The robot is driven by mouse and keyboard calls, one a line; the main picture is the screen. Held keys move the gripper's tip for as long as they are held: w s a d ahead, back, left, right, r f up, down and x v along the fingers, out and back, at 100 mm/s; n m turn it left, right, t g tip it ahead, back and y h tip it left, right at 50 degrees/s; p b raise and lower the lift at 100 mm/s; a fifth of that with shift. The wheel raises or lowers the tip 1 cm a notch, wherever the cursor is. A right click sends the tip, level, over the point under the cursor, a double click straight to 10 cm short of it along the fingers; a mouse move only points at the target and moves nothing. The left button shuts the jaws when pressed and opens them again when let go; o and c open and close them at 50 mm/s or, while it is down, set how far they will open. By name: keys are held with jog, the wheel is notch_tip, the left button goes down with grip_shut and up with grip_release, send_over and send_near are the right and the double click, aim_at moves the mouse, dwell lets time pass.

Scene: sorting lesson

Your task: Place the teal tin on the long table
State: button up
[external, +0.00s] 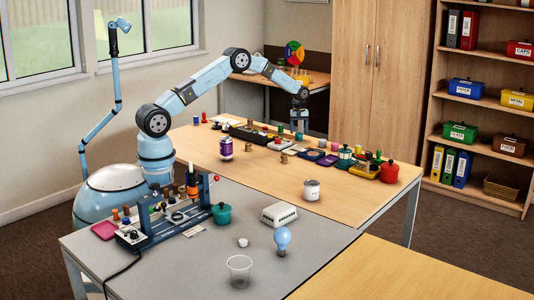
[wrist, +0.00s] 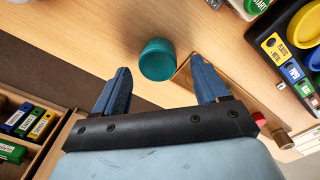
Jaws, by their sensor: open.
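The teal tin (wrist: 158,60) is a small round tin in the wrist view, between and just beyond the fingertips of my gripper (wrist: 161,68). It appears to stand on the long wooden table (wrist: 140,22), near an edge with dark floor beyond. The fingers are apart, with visible gaps on both sides of the tin. In the external view my gripper (external: 300,125) is low over the far side of the long table (external: 255,172), and a small teal patch, likely the tin (external: 299,136), shows below it. Whether a finger touches the tin is unclear.
A black tray (external: 255,134) with coloured items lies left of my gripper. A teal pot (external: 345,157), red pot (external: 390,172) and white can (external: 312,190) stand to the right. Another teal pot (external: 222,213) is on the grey table (external: 190,262). Bare wood lies around the can.

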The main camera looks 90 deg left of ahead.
notch_tip(320, 180, up, 9)
dwell(0.3)
